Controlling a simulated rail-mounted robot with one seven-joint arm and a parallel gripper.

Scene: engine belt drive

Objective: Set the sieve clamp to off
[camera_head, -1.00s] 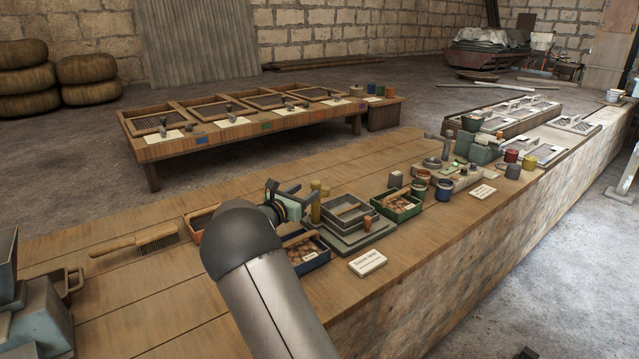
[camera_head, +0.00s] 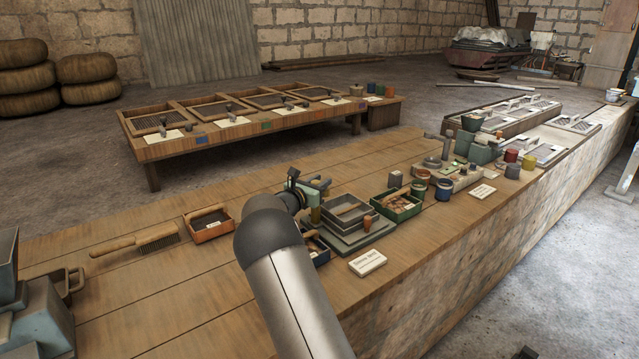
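The sieve station is a grey stepped base (camera_head: 350,240) with a square grey sieve frame (camera_head: 350,212) on it, right of centre on the long wooden bench. A small orange-brown knob or handle (camera_head: 368,222) stands at its front right corner. I cannot tell for certain which part is the sieve clamp or how it is set. My gripper (camera_head: 318,186) is just left of and above the sieve frame, beside an olive-yellow post (camera_head: 315,213). My own arm partly hides it, and its finger opening is too small to judge.
A white label card (camera_head: 367,263) lies in front of the station. A blue tray (camera_head: 318,248) is mostly behind my arm. A green tray (camera_head: 398,206) stands to the right, and an orange tray (camera_head: 208,223) and brush (camera_head: 138,241) to the left. Bare bench lies between.

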